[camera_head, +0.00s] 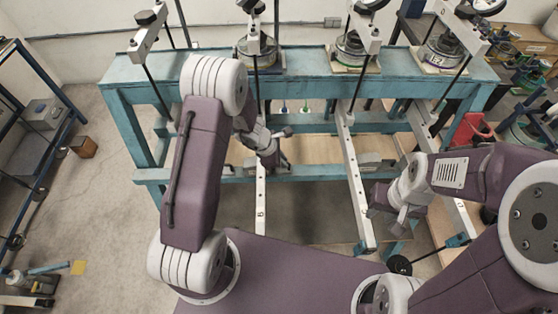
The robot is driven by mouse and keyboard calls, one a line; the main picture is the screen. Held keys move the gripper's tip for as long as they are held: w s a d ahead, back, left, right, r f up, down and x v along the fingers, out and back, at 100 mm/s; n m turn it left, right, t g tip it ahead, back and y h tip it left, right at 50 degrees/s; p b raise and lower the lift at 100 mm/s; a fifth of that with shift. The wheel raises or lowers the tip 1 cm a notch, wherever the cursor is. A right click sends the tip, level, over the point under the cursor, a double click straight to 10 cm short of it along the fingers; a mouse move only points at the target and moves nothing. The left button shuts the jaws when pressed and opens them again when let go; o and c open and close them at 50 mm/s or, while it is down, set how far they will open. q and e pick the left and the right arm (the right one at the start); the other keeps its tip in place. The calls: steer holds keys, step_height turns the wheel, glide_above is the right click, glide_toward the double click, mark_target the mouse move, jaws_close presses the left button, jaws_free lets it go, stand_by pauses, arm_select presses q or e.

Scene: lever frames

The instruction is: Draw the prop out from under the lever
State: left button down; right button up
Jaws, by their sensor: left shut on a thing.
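Several long white levers run toward me from the teal frame. The left lever (260,205) passes below my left gripper (268,143), which is shut on it as far as I can see; the fingers partly hide the contact. The middle lever (352,175) ends near the front. The right lever (461,217) is partly behind my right arm. My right gripper (395,212) is between the middle and right levers, and its finger gap is unclear. A teal block (458,240) with a rod and black knob (399,265) is at the right lever's end; I cannot tell whether it is the prop.
The teal frame (120,75) spans the back, with round weights (350,48) on top. A shelf rack stands at the far left (70,110). A red object (472,130) is at the right.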

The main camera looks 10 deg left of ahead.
arm_select(q)
steer(key=d, duration=0.3)
steer(key=w+d+p, duration=0.1)
steer(key=d, duration=0.2)
steer(key=w+d, duration=0.1)
steer(key=d, duration=0.2)
steer(key=shift+w+d, duration=0.1)
steer(key=shift+w, duration=0.15)
arm_select(e)
steer(key=shift+d+r, duration=0.1)
steer(key=shift+r, duration=0.5)
steer(key=shift+w+a, duration=0.1)
steer(key=shift+a, duration=0.1)
